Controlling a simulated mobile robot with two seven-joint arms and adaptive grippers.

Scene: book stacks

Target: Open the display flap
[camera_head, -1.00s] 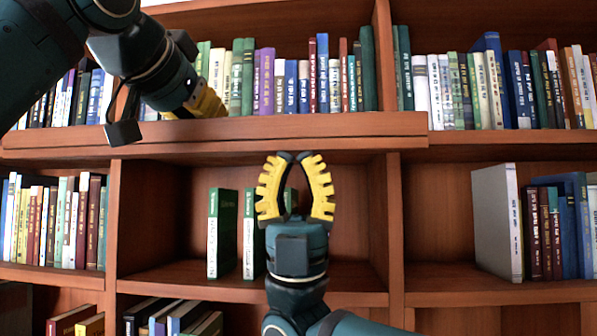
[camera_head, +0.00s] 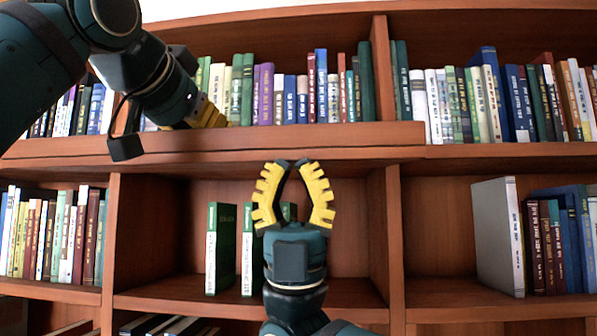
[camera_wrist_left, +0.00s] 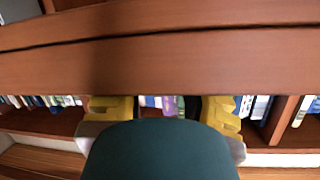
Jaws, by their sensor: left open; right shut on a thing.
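A long wooden board (camera_head: 240,140), which seems to be the display flap, runs across the bookcase between the upper and lower shelves. My left gripper (camera_head: 212,117) is at the upper left, tilted down just above the board, in front of the upper books. In the left wrist view, the flap (camera_wrist_left: 170,65) fills the upper part; my left gripper's yellow fingers (camera_wrist_left: 168,107) are wide apart and partly hidden. My right gripper (camera_head: 293,164) points up at the middle, its fingertips just below the board's lower edge. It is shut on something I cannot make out.
Upper-shelf books (camera_head: 290,98) stand behind the board. Green books (camera_head: 222,250) stand in the middle compartment behind my right gripper. Upright dividers (camera_head: 393,240) bound it. A pale grey book (camera_head: 495,235) stands at the right, with free room left of it.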

